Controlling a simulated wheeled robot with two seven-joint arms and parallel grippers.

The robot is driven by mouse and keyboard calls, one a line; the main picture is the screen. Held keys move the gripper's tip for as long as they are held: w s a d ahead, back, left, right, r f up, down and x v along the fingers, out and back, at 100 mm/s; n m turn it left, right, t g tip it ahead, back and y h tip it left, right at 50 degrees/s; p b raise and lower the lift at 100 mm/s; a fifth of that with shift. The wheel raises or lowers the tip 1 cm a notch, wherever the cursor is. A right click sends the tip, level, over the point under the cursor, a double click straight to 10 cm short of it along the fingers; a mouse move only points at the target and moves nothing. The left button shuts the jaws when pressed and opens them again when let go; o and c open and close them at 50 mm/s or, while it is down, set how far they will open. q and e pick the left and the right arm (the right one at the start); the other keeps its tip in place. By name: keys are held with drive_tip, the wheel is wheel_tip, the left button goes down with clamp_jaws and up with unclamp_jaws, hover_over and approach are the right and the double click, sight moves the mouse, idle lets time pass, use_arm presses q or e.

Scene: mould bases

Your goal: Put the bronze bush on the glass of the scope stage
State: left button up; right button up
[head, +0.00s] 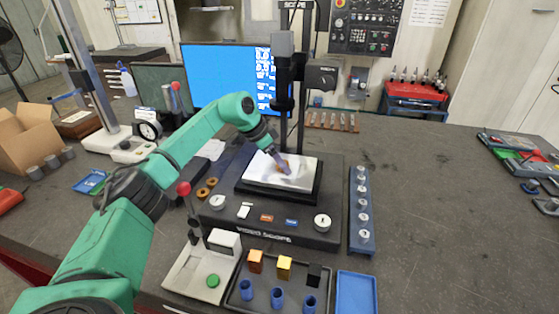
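The scope stage glass (258,174) is a bright white panel in a black frame on the scope base. My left arm reaches in from the left, and its gripper (284,168) points down over the glass. A small orange-brown piece, seemingly a bronze bush (281,163), shows at the fingers, partly hidden by them. Whether it touches the glass, and whether the fingers are closed on it, I cannot tell. Two more bronze rings (207,188) lie left of the scope base. My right gripper is not in view.
The scope column (284,85) rises behind the stage. A blue rail with several round pieces (361,212) stands right of it. In front are a dark tray (262,302) with blocks and blue cups, and an empty blue tray (357,293). The bench's right side is largely clear.

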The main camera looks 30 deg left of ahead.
use_arm(q)
drive_tip(key=shift+s+a+r, duration=0.1)
drive_tip(key=shift+a+r, duration=0.15)
drive_tip(key=shift+r, duration=0.2)
drive_tip(key=b+v, duration=0.2)
drive_tip(key=v, duration=0.9)
drive_tip(key=shift+r, duration=0.15)
